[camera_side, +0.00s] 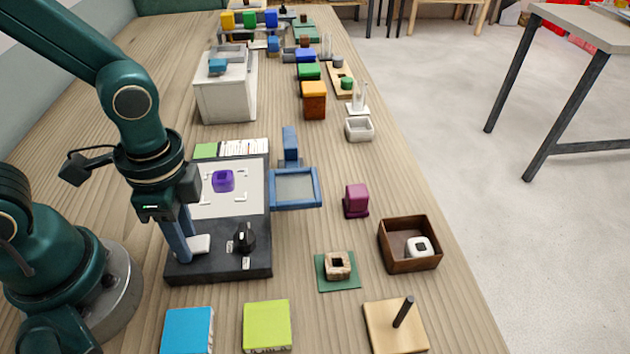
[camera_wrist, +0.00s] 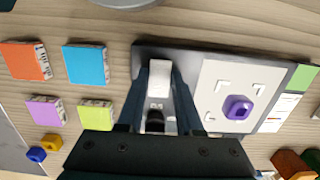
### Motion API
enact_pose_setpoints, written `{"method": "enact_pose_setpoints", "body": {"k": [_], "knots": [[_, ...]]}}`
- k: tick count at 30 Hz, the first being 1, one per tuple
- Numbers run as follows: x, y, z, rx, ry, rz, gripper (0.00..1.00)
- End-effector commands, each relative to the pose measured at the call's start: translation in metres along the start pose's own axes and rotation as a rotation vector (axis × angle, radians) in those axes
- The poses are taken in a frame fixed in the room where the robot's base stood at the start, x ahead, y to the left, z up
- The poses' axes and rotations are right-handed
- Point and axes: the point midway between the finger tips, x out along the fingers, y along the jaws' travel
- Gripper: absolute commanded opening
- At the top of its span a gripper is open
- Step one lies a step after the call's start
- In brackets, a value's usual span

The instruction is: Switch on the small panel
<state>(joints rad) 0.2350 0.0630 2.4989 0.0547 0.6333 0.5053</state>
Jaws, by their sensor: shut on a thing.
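The small panel (camera_side: 225,262) is a dark box with a white plate (camera_side: 240,202), a black knob (camera_side: 244,238) and a white switch (camera_side: 201,244). My gripper (camera_side: 186,250) reaches down at the panel's near left part, beside the white switch. In the wrist view the white switch (camera_wrist: 159,82) lies between my two blue fingers, which are shut on it. The black knob (camera_wrist: 155,122) sits just below it there, partly hidden by the gripper body. A purple ring-like piece (camera_wrist: 237,107) lies on the white plate between corner marks. I cannot tell the switch's setting.
A blue-framed tray (camera_side: 296,204) stands right of the panel. A brown box (camera_side: 383,247) with a white cube, a peg board (camera_side: 386,340) and a green mat (camera_side: 322,285) are nearer right. Blue (camera_side: 188,326) and lime (camera_side: 267,323) blocks lie in front. Bare wood separates them.

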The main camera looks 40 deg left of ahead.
Motion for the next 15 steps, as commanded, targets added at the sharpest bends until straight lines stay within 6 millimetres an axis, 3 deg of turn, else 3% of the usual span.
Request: {"method": "enact_pose_setpoints", "body": {"k": [7, 8, 9, 15], "knots": [[-0.0001, -0.0001, 0.0002, 0.001, -0.001, 0.0, 0.0], [-0.0001, -0.0001, 0.0002, 0.0, -0.001, 0.0, 0.46], [-0.0001, -0.0001, 0.0002, 0.0, -0.001, 0.0, 0.62], [0.0, -0.0001, 0.0001, 0.0, -0.001, 0.0, 0.65]]}}
